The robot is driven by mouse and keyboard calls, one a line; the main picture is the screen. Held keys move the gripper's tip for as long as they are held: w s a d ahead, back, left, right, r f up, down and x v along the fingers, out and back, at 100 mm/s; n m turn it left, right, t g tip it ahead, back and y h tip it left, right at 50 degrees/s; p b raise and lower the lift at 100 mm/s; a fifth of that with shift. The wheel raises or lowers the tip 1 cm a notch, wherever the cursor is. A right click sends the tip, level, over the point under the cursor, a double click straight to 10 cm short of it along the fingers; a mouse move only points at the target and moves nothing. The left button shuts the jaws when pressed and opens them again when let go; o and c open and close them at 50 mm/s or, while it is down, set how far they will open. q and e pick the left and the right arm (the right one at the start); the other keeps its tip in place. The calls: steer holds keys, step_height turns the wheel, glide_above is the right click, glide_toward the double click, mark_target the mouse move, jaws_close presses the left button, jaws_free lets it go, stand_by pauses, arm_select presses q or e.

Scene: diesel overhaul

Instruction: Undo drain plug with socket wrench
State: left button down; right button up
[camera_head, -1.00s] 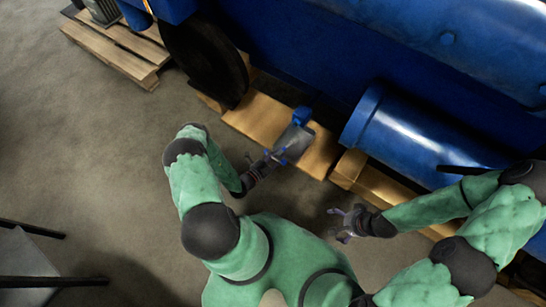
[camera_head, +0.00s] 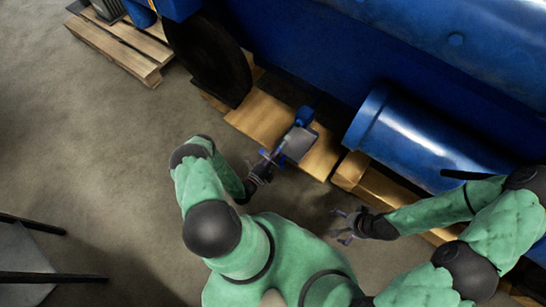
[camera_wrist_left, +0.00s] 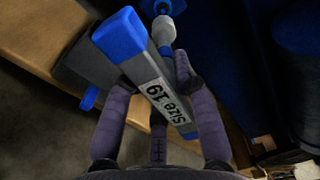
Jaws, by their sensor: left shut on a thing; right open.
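A grey tool with blue ends and a white label reading "Size 19" (camera_wrist_left: 166,98), which looks like the socket wrench, lies between the fingers of my left gripper (camera_wrist_left: 160,100). In the head view my left gripper (camera_head: 268,164) is shut on it beside the wooden beam. A pale round piece (camera_wrist_left: 163,28) shows just beyond the tool in the left wrist view; I cannot tell whether they touch, or whether it is the drain plug. My right gripper (camera_head: 346,226) is open and empty above the floor.
A grey block (camera_head: 297,143) with a blue part (camera_head: 304,115) is by the wooden beam (camera_head: 256,115). The blue engine (camera_head: 330,50) and a blue cylinder (camera_head: 405,135) bound the far side. A pallet (camera_head: 115,45) stands upper left.

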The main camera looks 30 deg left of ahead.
mark_target(284, 140)
arm_select(q)
steer(key=shift+w+r+m+p, duration=0.2)
steer(key=shift+m+p, duration=0.15)
steer(key=shift+m, duration=0.35)
steer(key=m+p, duration=0.2)
steer(key=m, duration=0.1)
steer(key=w+m+p, duration=0.1)
steer(key=m+p, duration=0.1)
steer(key=m, duration=0.1)
steer(key=shift+w+r+p, duration=0.1)
steer(key=shift+r+p, duration=0.1)
steer(key=shift+p, duration=0.1)
steer(key=m, duration=0.2)
steer(key=shift+w+a+f+m, duration=0.1)
steer(key=shift+w+f+m, duration=0.1)
steer(key=shift+m, duration=0.1)
steer(key=m, duration=0.2)
steer(key=w+m, duration=0.1)
steer(key=m, duration=0.2)
steer(key=shift+r+m, duration=0.2)
steer(key=shift+m, duration=0.1)
steer(key=w+b, duration=0.1)
steer(key=w, duration=0.2)
steer(key=shift+d+f+b, duration=0.15)
steer(key=shift+d+b, duration=0.05)
steer(key=shift+b, duration=0.15)
steer(key=shift+w, duration=0.15)
steer(key=shift+r, duration=0.25)
steer(key=shift+w, duration=0.1)
